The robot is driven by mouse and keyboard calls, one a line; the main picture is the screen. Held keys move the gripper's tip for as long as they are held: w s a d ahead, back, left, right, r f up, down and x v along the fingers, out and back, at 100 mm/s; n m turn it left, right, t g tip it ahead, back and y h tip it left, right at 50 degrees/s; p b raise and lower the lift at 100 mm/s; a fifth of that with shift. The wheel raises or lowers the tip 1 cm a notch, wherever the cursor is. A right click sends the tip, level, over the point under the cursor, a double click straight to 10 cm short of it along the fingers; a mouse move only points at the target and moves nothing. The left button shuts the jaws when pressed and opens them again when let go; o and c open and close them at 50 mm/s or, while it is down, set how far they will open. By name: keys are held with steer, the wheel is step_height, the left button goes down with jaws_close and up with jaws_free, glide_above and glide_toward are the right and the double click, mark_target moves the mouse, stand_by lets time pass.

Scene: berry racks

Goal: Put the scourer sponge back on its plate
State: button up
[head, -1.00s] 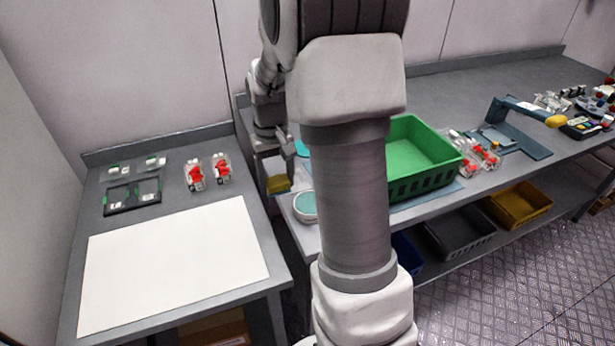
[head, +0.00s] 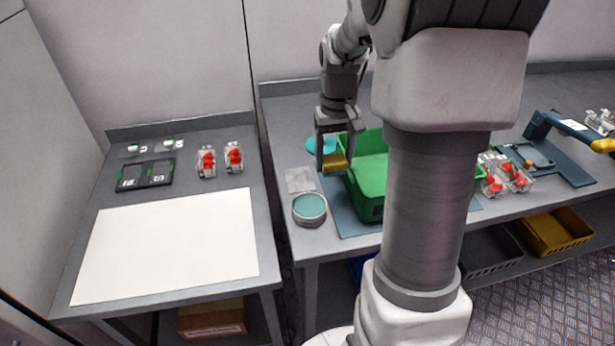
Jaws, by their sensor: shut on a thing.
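My gripper (head: 335,158) is shut on the scourer sponge (head: 335,163), a yellow block showing below and between its fingers. A flat teal disc (head: 314,146), which looks like the plate, lies on the right-hand bench. The sponge and fingers appear at the disc's right front side and hide part of it. I cannot tell how high the sponge is above the bench, or whether it touches anything.
A green crate (head: 369,198) stands just right of the gripper, partly behind my arm. A round teal-topped tub (head: 310,207) and a grey cloth-like square (head: 300,180) lie in front of the disc. The left table (head: 235,305) holds a white sheet (head: 165,245).

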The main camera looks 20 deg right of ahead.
glide_above(299, 179)
step_height(299, 179, down, 7)
steer(key=shift+r, duration=0.1)
steer(key=shift+f+b, duration=0.3)
steer(key=shift+f, duration=1.75)
steer(key=shift+f, duration=0.2)
steer(key=o, duration=1.3)
steer(key=shift+r, duration=0.15)
